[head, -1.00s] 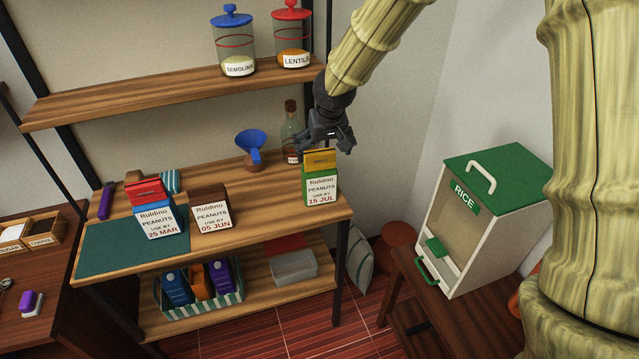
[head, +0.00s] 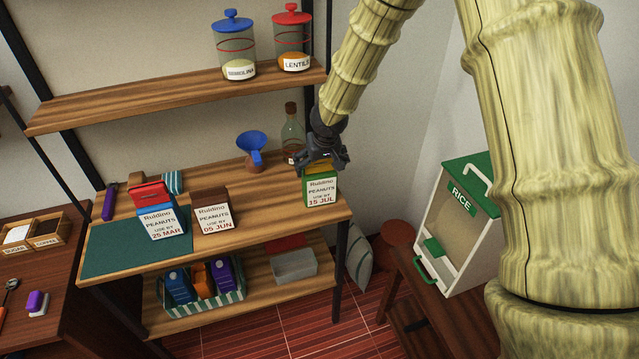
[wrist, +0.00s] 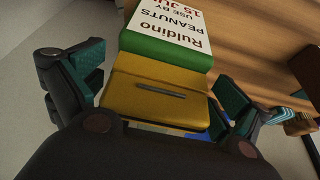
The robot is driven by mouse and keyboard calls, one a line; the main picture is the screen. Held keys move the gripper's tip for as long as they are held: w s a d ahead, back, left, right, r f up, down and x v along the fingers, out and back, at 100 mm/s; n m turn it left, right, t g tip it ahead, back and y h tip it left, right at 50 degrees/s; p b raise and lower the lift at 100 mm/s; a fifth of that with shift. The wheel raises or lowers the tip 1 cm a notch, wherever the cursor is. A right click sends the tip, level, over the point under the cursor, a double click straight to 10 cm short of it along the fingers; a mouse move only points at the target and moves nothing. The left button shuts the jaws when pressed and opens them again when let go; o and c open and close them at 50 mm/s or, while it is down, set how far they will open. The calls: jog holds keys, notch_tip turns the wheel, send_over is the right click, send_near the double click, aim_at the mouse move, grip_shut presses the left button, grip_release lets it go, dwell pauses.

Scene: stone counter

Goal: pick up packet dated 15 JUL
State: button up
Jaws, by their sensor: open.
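The packet dated 15 JUL (head: 321,190) stands upright near the right end of the wooden shelf. It is green with a white label and a yellow folded top; the top also shows in the wrist view (wrist: 155,95). My gripper (head: 322,164) is right above the packet, around its yellow top. In the wrist view my gripper (wrist: 155,85) is open, with one teal-padded finger on each side of the top. There is a visible gap on the left; contact on the right is unclear.
The packet dated 05 JUN (head: 212,215) and the packet dated 25 MAR (head: 162,224) stand to the left. A blue funnel (head: 252,142) and a corked bottle (head: 291,130) stand behind. The upper shelf (head: 180,97) holds jars. A rice bin (head: 455,225) stands right.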

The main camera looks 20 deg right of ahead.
jog(key=shift+w+f, duration=0.15)
jog(key=shift+f, duration=0.15)
jog(key=c, duration=1.5)
jog(key=shift+c, duration=0.3)
jog(key=shift+r, duration=0.15)
